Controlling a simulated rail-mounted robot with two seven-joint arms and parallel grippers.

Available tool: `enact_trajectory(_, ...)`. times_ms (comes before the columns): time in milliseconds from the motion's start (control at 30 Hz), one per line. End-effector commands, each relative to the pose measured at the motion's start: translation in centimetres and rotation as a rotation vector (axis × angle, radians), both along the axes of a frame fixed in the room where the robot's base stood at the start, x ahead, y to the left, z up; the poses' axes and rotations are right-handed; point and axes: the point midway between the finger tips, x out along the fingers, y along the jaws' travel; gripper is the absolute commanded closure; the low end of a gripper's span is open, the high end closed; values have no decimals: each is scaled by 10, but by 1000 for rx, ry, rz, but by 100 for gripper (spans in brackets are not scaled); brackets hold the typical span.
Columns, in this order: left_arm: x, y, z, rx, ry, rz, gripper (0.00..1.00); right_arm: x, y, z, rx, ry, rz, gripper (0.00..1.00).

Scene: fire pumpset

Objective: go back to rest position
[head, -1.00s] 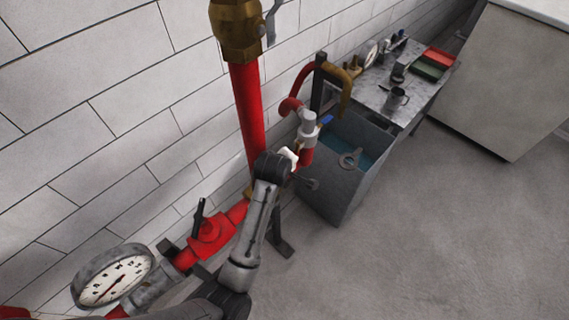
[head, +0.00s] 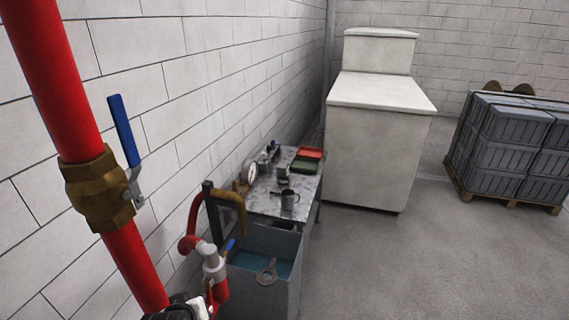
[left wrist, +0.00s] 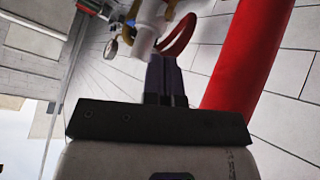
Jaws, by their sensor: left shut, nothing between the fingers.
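My left gripper (left wrist: 164,78) shows in the left wrist view with its two dark fingers together and nothing between them. Beyond the fingertips are a pale pipe fitting (left wrist: 147,28) and a curved red pipe (left wrist: 181,38). I cannot tell whether the fingers touch them. A thick red pipe (left wrist: 247,60) rises to the right of the fingers. In the head view, only a small part of my arm shows at the bottom edge, below the grey fitting (head: 213,262) with its blue lever (head: 230,247). The fingers cannot be made out there. My right gripper is in neither view.
A vertical red pipe (head: 136,268) with a brass valve (head: 98,190) and raised blue handle (head: 124,131) stands at left. A grey water tank (head: 286,298), cluttered metal table (head: 262,204), white cabinet (head: 368,150) and pallet of grey crates (head: 502,150) lie beyond. The floor at right is clear.

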Motion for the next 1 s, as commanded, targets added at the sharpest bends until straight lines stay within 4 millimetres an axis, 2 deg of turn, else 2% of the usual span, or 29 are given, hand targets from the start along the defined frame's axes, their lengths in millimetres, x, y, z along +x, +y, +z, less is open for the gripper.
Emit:
enact_trajectory(33, -7, 1, 15, 41, -32, -49, 100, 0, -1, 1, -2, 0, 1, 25)
enact_trajectory(133, -30, 0, 27, 121, -62, -144, 100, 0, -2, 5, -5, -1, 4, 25)
enact_trajectory(233, -61, 0, 30, 186, -69, -224, 100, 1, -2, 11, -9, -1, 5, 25)
enact_trajectory(333, -95, -2, 23, 215, -50, -273, 100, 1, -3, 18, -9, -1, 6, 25)
enact_trajectory(467, -145, -3, 7, 237, 3, -326, 100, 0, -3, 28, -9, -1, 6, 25)
enact_trajectory(700, -247, -1, -42, 267, 215, -422, 100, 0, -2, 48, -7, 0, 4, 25)
enact_trajectory(900, -309, 5, -76, 264, 383, -461, 100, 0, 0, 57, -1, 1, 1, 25)
enact_trajectory(1000, -327, 6, -83, 257, 429, -469, 100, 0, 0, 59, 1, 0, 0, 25)
